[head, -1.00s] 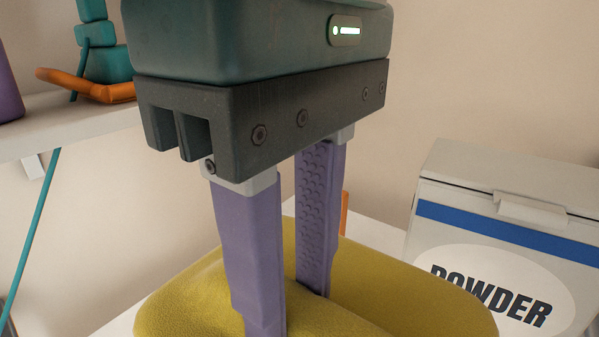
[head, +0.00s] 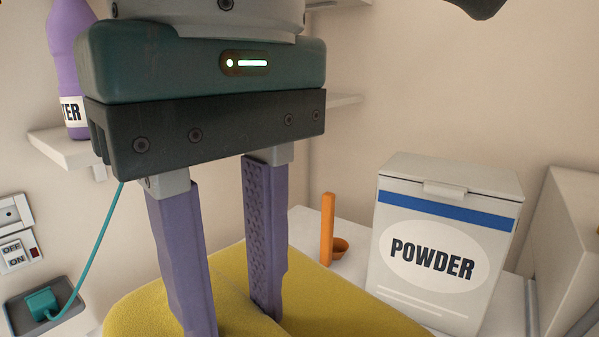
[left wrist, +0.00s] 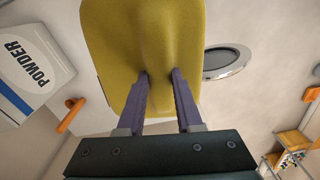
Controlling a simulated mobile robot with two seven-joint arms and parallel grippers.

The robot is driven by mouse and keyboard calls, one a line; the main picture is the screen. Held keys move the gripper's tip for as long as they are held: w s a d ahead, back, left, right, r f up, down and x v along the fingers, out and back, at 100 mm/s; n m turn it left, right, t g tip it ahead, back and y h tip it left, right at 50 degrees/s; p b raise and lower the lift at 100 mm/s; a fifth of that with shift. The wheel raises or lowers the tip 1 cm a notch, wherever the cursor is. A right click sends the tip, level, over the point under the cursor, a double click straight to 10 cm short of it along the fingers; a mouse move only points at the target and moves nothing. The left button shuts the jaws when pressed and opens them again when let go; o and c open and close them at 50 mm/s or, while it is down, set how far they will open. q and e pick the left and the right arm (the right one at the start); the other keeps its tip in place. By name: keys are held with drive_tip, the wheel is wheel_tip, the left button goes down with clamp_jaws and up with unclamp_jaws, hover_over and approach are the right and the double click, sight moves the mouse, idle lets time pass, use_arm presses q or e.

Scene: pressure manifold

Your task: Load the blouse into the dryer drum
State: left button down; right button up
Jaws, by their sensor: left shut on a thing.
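The blouse is a mustard-yellow cloth bundle (head: 340,305) along the bottom of the head view, in front of the white surface. My left gripper (head: 233,325) has its purple fingers pressed into the cloth and is shut on it. In the left wrist view the blouse (left wrist: 140,30) hangs beyond the fingers, and a fold of it is pinched between the fingertips (left wrist: 160,75). A round grey-rimmed disc or opening (left wrist: 226,62) shows beside the cloth there; I cannot tell whether it belongs to the dryer. My right gripper is not in view.
A white powder box (head: 445,240) stands on the white surface, with an orange scoop (head: 328,230) beside it. A purple bottle (head: 68,65) stands on a shelf (head: 75,150) at left. A teal plug (head: 42,303) with its cord is at the left wall, below switches (head: 18,245).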

use_arm(q)
drive_tip(key=w+a+r+m+p, duration=0.3)
drive_tip(key=a+r+m+p, duration=0.3)
drive_tip(key=a+r+m, duration=0.6)
drive_tip(key=s+a+r+n+p, duration=0.1)
drive_tip(key=s+r+p, duration=0.1)
drive_tip(key=r+p, duration=1.5)
drive_tip(key=s+r+n+p, duration=0.2)
drive_tip(key=s+r+p, duration=0.1)
drive_tip(key=r+p, duration=1.4)
drive_tip(key=p, duration=0.4)
drive_tip(key=shift+s+a+r, duration=0.3)
drive_tip(key=shift+a+r, duration=0.05)
